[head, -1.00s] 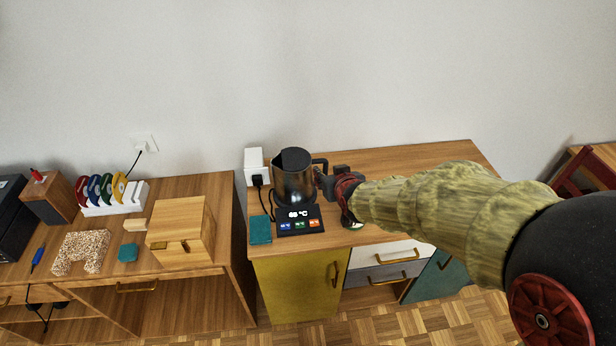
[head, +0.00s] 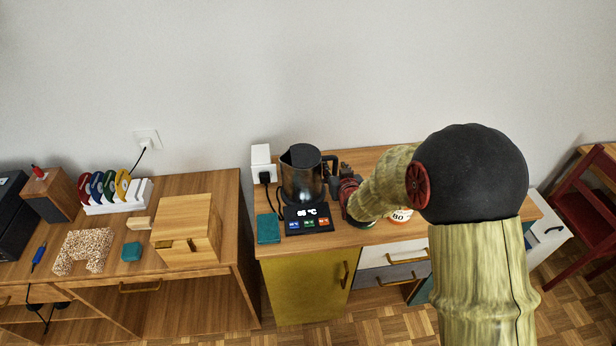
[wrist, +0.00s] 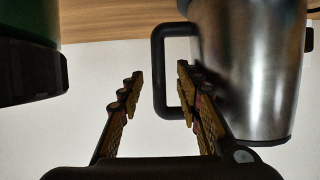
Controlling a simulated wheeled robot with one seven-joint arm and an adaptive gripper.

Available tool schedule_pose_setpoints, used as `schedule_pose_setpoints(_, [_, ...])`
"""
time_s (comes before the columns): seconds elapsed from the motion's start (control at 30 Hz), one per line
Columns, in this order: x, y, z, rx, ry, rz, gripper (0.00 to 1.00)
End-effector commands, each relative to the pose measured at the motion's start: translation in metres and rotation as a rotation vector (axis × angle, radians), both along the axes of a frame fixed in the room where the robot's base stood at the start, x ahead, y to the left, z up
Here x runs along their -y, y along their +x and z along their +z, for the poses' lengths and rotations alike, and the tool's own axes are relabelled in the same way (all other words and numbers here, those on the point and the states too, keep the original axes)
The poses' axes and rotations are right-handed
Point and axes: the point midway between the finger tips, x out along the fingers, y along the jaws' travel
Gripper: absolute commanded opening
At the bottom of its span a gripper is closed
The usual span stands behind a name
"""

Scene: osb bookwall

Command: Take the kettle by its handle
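The kettle (head: 300,182) is steel with a dark lid and stands upright on its black base (head: 307,222), whose display is lit. Its black handle (head: 330,162) points right, towards my gripper (head: 342,174). The fingers are apart, one on each side of the handle's upright bar, with the right finger overlapping the handle's opening. I cannot tell whether either finger touches it.
A white jar (head: 400,216) stands right of my gripper. A dark green object (wrist: 25,55) is close to the left finger in the wrist view. A teal block (head: 268,229) lies left of the base, and a white plug box (head: 261,163) stands behind it. The wall is behind.

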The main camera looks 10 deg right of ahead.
Motion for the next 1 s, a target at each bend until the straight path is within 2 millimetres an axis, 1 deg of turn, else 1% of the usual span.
schedule_pose_setpoints(0.03, [0.0, 0.0054, -0.0031, 0.0, 0.0, 0.0, 0.34])
schedule_pose_setpoints(0.13, [0.0, 0.0115, -0.0048, 0.0, 0.0, 0.0, 0.34])
schedule_pose_setpoints(0.37, [0.0, 0.0127, -0.0043, 0.0, 0.0, 0.0, 0.34])
schedule_pose_setpoints(1.0, [-0.0001, 0.0124, -0.0043, 0.0, 0.0, 0.0, 0.0])
